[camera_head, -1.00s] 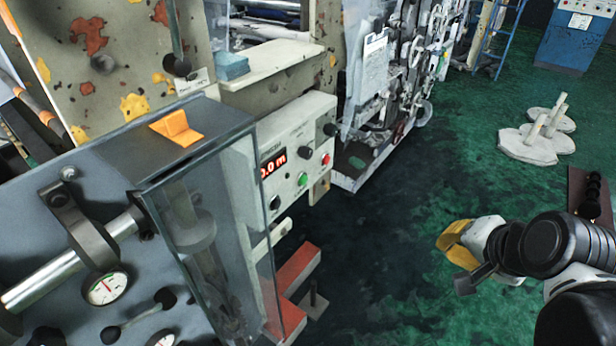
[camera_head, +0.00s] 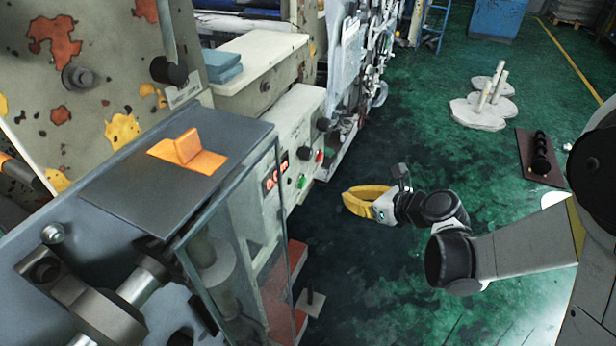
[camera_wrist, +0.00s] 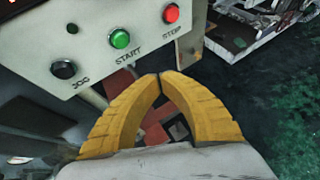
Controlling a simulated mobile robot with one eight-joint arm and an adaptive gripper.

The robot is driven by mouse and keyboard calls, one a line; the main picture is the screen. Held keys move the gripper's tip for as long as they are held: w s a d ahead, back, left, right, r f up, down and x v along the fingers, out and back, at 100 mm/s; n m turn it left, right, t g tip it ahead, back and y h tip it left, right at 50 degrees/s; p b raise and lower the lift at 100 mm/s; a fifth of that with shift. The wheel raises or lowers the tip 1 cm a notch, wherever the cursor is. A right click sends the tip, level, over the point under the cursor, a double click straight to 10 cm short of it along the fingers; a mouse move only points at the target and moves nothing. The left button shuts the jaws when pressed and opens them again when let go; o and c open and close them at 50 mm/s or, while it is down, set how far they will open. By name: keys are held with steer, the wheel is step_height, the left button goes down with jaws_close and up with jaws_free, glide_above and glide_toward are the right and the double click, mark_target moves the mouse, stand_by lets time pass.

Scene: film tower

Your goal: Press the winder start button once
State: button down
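The green start button (camera_wrist: 120,38) sits on the pale winder control panel (camera_wrist: 90,15), above the printed word START. It also shows in the head view (camera_head: 303,181), on the panel's side face. The red stop button (camera_wrist: 171,13) is to its right and the black jog button (camera_wrist: 64,69) to its lower left. My gripper (camera_wrist: 158,76) has yellow fingers with their tips together or almost so, and nothing shows between the tips. In the wrist view the tips are just below and right of the start button, apart from it. In the head view my gripper (camera_head: 346,200) is right of the panel.

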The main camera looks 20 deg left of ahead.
mark_target(302, 182)
stand_by(0.4)
steer(key=a, duration=0.8)
steer(key=shift+w+a, duration=0.35)
steer(key=shift+a, duration=0.05)
stand_by(1.1)
steer(key=shift+a, duration=0.45)
